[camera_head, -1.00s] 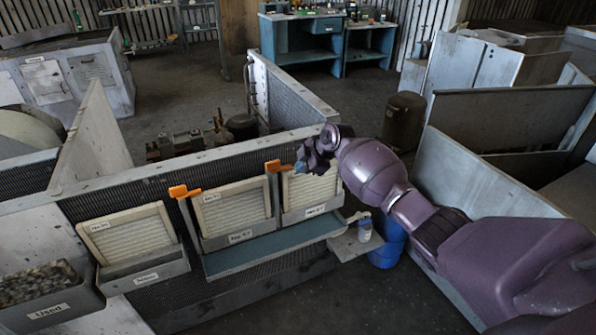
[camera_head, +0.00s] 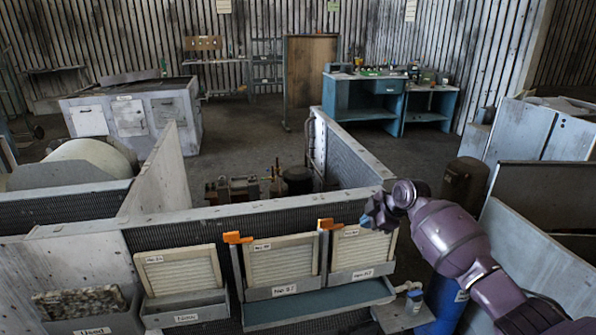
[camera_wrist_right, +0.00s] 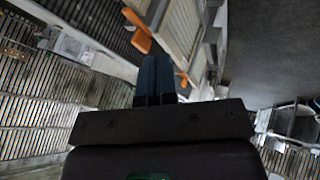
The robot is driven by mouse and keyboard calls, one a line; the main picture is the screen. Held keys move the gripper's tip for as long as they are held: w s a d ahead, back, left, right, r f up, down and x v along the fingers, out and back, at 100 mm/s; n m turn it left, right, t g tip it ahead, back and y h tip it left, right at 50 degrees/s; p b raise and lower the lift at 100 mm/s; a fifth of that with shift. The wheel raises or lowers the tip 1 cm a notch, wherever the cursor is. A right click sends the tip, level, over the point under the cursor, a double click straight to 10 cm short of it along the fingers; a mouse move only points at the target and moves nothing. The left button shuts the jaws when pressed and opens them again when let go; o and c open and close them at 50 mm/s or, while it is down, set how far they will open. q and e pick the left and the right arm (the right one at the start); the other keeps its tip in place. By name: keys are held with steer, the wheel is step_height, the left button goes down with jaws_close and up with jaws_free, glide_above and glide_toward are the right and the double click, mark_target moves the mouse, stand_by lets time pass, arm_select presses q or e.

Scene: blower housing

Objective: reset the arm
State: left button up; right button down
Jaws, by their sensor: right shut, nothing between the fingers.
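My right arm reaches in from the lower right in the head view. Its right gripper (camera_head: 374,216) is over the top edge of the housing wall, at the right end of the row of filter slots. Its blue fingers (camera_wrist_right: 155,80) are shut together and empty in the wrist view. The rightmost framed filter (camera_head: 362,246) stands in its slot just below and left of the gripper. I cannot tell whether the gripper touches it. My left gripper is not in view.
Two more framed filters, the middle one (camera_head: 283,262) and the left one (camera_head: 180,271), stand in grey holders. Orange clips (camera_head: 237,238) sit on top. A bin of used pieces (camera_head: 82,304) is at lower left. A blue barrel (camera_head: 447,302) stands under my arm.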

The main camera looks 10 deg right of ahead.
steer(key=w+a+r+m+t+h, duration=0.2)
steer(key=w+r+m+t, duration=0.1)
steer(key=r+m+t, duration=0.25)
steer(key=s+a+f+m, duration=0.1)
steer(key=s+f+m, duration=0.2)
steer(key=s+f, duration=0.5)
steer(key=s+a+f+m+h, duration=0.1)
steer(key=s+f, duration=0.7)
steer(key=s, duration=1.2)
steer(key=s+a+f+m+h, duration=0.1)
steer(key=s+f+m, duration=0.4)
steer(key=s, duration=0.9)
step_height(320, 180, down, 3)
steer(key=shift+a+f, duration=0.1)
steer(key=shift+a, duration=0.6)
